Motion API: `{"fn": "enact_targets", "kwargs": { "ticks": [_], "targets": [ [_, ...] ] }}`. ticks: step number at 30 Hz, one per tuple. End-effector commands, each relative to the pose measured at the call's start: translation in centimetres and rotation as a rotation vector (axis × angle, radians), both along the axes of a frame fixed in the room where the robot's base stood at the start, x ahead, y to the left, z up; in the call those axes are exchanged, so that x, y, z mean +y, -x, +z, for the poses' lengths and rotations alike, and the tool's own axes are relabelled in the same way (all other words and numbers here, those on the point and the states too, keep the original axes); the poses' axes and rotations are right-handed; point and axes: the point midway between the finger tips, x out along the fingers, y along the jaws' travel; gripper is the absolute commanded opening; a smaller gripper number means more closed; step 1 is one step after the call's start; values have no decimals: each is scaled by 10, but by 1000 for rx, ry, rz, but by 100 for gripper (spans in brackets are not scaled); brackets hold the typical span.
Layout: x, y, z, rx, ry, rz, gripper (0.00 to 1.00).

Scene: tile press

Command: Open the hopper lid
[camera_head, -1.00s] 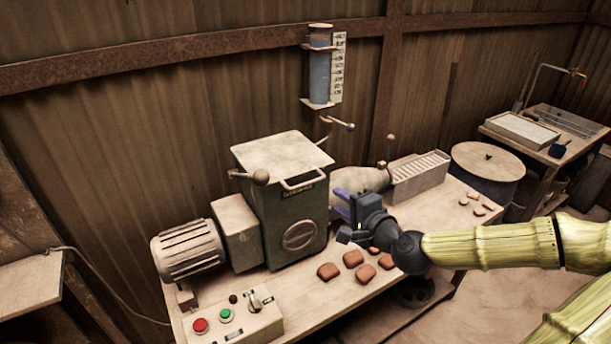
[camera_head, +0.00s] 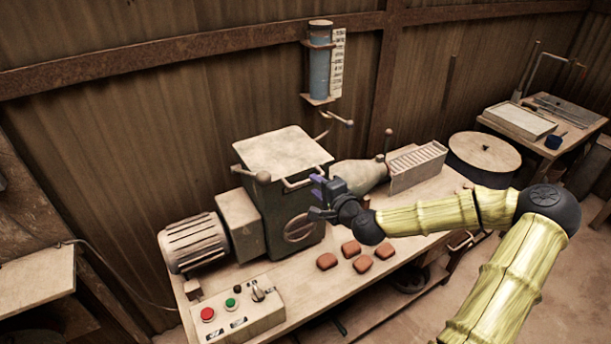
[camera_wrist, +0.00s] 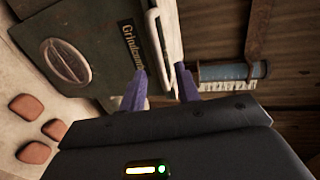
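The hopper lid (camera_head: 280,152) is a pale, worn plate lying flat and closed on top of the dark green hopper box (camera_head: 285,208). A pale bar handle (camera_head: 300,182) sticks out from its front right edge. My gripper (camera_head: 317,185) has purple fingers and is at the right end of this handle. In the wrist view the fingers (camera_wrist: 160,72) are apart, and the handle (camera_wrist: 157,45) runs between their tips. I cannot tell whether they touch it.
A ball-ended lever (camera_head: 262,177) stands at the lid's left front. A motor (camera_head: 193,242) and a button box (camera_head: 235,312) are to the left. Several reddish tiles (camera_head: 351,248) lie on the bench in front. A wall-mounted blue cylinder (camera_head: 320,72) hangs behind.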

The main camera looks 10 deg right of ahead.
Motion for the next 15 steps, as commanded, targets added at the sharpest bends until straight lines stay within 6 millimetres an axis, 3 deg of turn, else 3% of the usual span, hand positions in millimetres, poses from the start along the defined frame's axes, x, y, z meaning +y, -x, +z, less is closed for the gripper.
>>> {"fn": "enact_targets", "kwargs": {
  "ticks": [9,15],
  "targets": [
    [17,-50,-9,0,-1,0,32],
    [20,-62,-14,1,0,1,32]
  ]
}}
